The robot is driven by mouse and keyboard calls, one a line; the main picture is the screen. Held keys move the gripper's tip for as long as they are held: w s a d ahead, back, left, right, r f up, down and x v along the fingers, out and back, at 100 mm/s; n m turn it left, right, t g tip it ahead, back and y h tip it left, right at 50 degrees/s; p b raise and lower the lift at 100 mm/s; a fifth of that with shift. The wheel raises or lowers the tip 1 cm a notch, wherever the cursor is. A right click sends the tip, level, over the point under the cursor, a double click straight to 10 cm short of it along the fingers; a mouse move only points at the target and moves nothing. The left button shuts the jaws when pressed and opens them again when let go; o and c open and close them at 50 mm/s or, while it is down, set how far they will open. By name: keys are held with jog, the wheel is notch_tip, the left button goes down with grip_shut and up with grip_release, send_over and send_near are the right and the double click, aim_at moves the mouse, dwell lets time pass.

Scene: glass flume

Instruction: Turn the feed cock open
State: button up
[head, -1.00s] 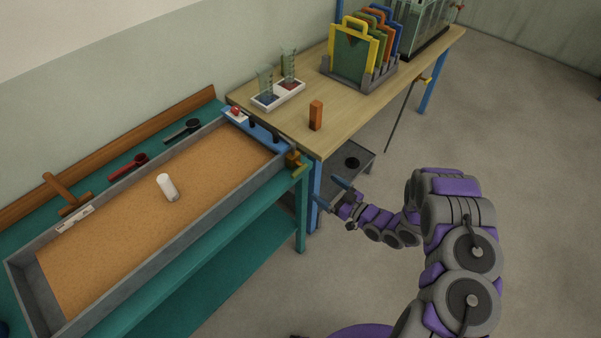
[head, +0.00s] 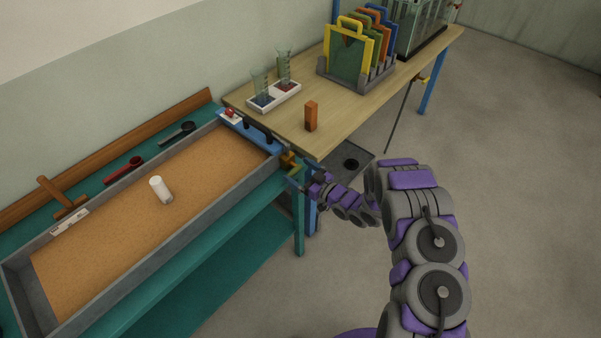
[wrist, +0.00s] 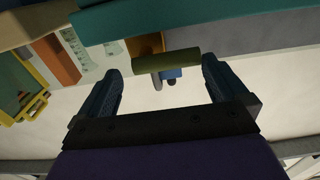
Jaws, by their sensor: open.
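A brass cock (head: 289,160) sits on the near right corner of the sand tray, beside the blue end bar. In the wrist view its olive-brass handle (wrist: 166,64) lies crosswise, just beyond and between my fingertips. My gripper (head: 303,177) is right in front of the cock in the head view. In the wrist view my gripper (wrist: 161,76) has its two dark blue fingers wide apart with nothing held. The handle looks apart from both fingers; the exact gap in depth cannot be told.
The grey-walled sand tray (head: 190,236) on the teal bench holds a white cylinder (head: 161,190). The wooden table (head: 345,117) carries an orange block (head: 311,116), beakers in a white tray (head: 274,97) and coloured plates in a rack. A second brass fitting (head: 421,81) is on its edge. Open floor lies right.

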jog(key=shift+a+f, duration=0.1)
jog(key=shift+a, duration=0.5)
jog(key=shift+c, duration=0.8)
jog(key=shift+a, duration=0.45)
jog(key=c, duration=0.3)
jog(key=shift+d+f, duration=0.15)
jog(key=shift+d, duration=0.1)
jog(key=c, duration=0.3)
jog(key=shift+d, duration=0.25)
jog(key=shift+c, duration=1.2)
jog(key=shift+a, duration=0.1)
